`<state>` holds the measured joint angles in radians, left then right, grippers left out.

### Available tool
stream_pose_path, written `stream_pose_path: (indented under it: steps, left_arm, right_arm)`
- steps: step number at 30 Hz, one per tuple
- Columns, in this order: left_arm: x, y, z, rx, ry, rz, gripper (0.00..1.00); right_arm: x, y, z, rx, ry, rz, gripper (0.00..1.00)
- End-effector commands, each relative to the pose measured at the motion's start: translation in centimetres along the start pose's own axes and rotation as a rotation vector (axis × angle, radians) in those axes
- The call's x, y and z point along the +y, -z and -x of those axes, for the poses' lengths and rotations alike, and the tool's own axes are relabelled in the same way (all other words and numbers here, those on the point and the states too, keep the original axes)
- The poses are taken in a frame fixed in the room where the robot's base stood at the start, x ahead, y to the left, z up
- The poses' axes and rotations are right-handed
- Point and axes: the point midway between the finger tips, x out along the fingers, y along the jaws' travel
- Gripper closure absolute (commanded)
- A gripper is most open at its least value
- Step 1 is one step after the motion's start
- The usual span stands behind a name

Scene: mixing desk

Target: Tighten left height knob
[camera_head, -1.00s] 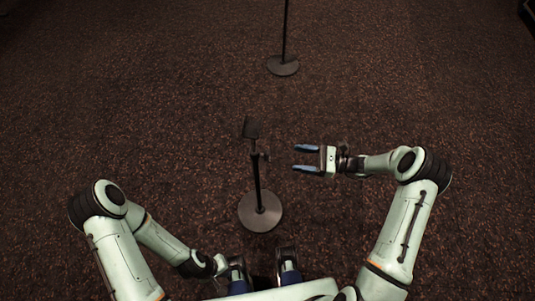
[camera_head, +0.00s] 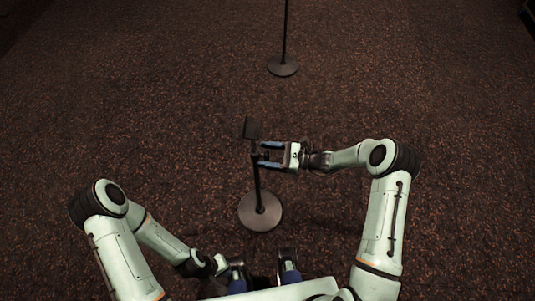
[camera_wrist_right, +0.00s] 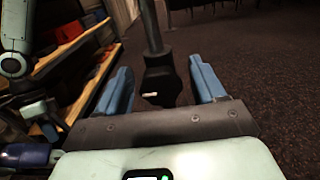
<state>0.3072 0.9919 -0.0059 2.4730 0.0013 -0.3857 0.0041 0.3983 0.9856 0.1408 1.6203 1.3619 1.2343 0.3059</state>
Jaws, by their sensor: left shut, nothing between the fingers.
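A dark stand with a round base (camera_head: 260,212), a thin upright pole (camera_head: 258,188) and a small dark plate (camera_head: 252,128) on top stands in front of me. Its height knob is a small dark part on the right of the pole below the plate. In the right wrist view the dark knob part (camera_wrist_right: 161,82) lies between the blue fingers, with gaps on both sides. My right gripper (camera_head: 270,154) is open around it, coming from the right. My left gripper (camera_head: 221,266) is shut and empty, low near my base, its fingertips hard to make out.
A second stand with a round base (camera_head: 282,66) is farther back. The dark speckled carpet (camera_head: 420,100) around the near stand is clear. The right wrist view shows wooden shelves (camera_wrist_right: 85,55) at the left.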

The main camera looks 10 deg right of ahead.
Motion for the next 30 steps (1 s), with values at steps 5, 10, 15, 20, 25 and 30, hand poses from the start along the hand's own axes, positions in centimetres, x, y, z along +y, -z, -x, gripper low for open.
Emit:
stream_pose_path:
  steps: [5,10,15,20,25,30]
  left_arm:
    - [0.00,0.00,0.00,0.000,0.000,0.000,1.00]
    - [0.03,0.00,0.09,0.000,0.000,0.000,1.00]
    - [0.09,0.00,0.24,0.001,0.000,0.000,1.00]
    - [0.08,0.00,0.22,0.001,0.000,0.000,1.00]
    - [0.08,0.00,0.21,0.001,0.000,0.000,1.00]
    - [0.08,0.00,0.21,0.001,0.000,0.000,1.00]
  right_arm:
    - [0.00,0.01,0.03,0.000,0.000,0.000,0.84]
    - [-0.02,0.00,0.06,0.000,0.000,-0.031,0.84]
    - [-0.07,0.03,0.09,0.001,0.001,-0.119,0.84]
    - [-0.07,0.05,0.09,0.001,0.001,-0.126,0.84]
    - [-0.07,0.04,0.09,0.001,0.001,-0.125,0.34]
    - [-0.06,0.03,0.08,0.001,0.000,-0.125,0.31]
